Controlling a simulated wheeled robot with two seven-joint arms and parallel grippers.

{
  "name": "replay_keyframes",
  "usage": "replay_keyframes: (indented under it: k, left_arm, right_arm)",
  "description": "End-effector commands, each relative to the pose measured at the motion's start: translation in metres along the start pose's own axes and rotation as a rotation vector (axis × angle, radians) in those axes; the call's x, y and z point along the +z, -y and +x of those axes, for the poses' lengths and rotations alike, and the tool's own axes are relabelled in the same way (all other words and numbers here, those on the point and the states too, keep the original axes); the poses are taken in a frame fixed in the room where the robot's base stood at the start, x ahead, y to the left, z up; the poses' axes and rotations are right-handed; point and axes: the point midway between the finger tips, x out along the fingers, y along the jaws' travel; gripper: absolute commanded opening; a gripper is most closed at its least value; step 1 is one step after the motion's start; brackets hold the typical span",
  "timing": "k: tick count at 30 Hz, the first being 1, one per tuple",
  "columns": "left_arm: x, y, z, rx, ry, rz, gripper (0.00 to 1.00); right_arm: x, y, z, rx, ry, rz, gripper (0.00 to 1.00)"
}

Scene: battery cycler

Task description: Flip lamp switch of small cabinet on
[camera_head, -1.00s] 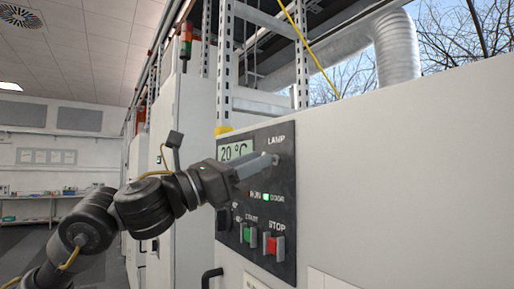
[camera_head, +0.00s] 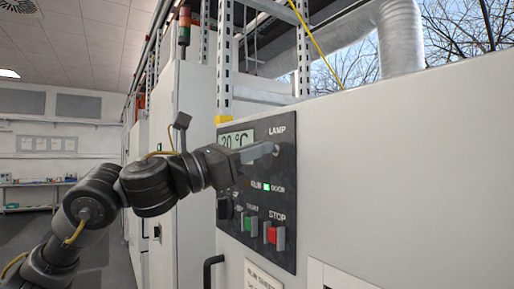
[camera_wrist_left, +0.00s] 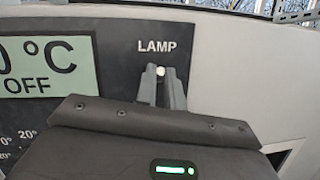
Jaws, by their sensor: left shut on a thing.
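The small cabinet's dark control panel (camera_head: 286,205) is in the middle of the head view. The lamp switch (camera_wrist_left: 159,71) is a small light-tipped lever just under the LAMP label in the left wrist view. My left gripper (camera_head: 268,151) comes from the left, in front of the panel's upper part. In the left wrist view its two narrow fingers (camera_wrist_left: 162,88) are shut on the lever, one on each side. The lever's base is mostly hidden by the fingers. My right gripper is not in view.
A display (camera_wrist_left: 46,65) beside the switch reads °C and OFF. Below are a lit green indicator (camera_head: 266,187), a green START button (camera_head: 249,224) and a red STOP button (camera_head: 274,235). A dark handle (camera_head: 208,272) juts out below the panel. The cabinet's right side is plain.

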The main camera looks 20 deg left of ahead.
Motion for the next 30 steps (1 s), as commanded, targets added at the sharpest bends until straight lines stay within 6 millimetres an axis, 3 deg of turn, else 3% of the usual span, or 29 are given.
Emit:
replay_keyframes:
  k: [3,12,13,18,26,30]
  left_arm:
    - [0.006,-0.002,0.002,-0.006,-0.055,-0.006,0.0]
    - [0.004,-0.002,0.001,-0.008,-0.07,-0.011,0.0]
    - [0.004,-0.002,0.001,-0.008,-0.07,-0.011,0.11]
    - [0.003,-0.002,0.001,-0.008,-0.07,-0.01,0.32]
    - [0.003,-0.001,0.001,-0.009,-0.071,-0.01,0.32]
    - [0.001,-0.001,-0.011,-0.008,-0.069,-0.008,0.32]
  right_arm:
    - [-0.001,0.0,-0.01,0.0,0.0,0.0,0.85]
    - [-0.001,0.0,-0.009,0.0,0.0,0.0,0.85]
    - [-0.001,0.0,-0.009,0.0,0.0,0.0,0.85]
    - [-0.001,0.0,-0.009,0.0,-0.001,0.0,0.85]
    - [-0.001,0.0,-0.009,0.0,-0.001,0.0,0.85]
    - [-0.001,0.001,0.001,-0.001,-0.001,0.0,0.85]
